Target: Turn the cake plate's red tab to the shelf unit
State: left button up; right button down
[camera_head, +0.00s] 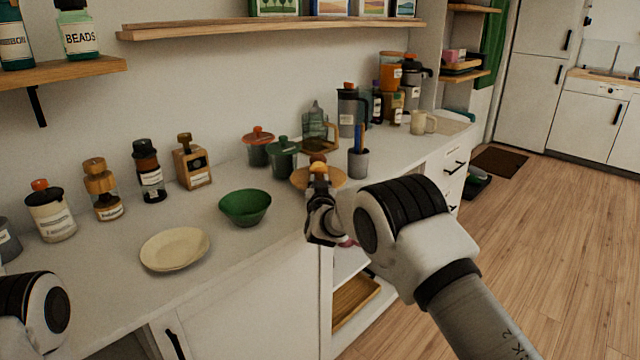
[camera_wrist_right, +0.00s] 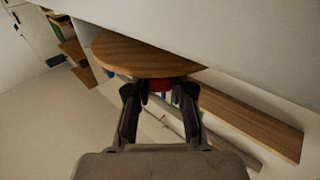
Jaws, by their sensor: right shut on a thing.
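The cake plate is a round wooden disc (camera_head: 334,182) on the white counter in the head view, partly hidden behind my right gripper (camera_head: 320,190). A small orange-brown thing shows at it, just above the gripper. In the right wrist view the plate's wooden disc (camera_wrist_right: 140,54) spans the top middle. Its red tab (camera_wrist_right: 158,85) is at the near edge, between the fingertips of my right gripper (camera_wrist_right: 159,92), which is shut on it. The tab is hidden in the head view. A part of my left arm shows at the lower left; its gripper is out of view.
A green bowl (camera_head: 245,207) and cream plate (camera_head: 175,249) stand left of the gripper. Green pot (camera_head: 284,158), pencil cup (camera_head: 358,162) and glass jug (camera_head: 316,130) stand close behind. Wooden shelves (camera_head: 465,73) are at the back right. The counter's front edge lies below my gripper.

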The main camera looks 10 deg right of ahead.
jog(key=shift+a+r+h, duration=0.1)
jog(key=shift+r+h, duration=0.05)
jog(key=shift+h, duration=0.15)
jog(key=c, duration=1)
grip_release()
jog(key=shift+w, duration=0.1)
jog(key=v, duration=1.2)
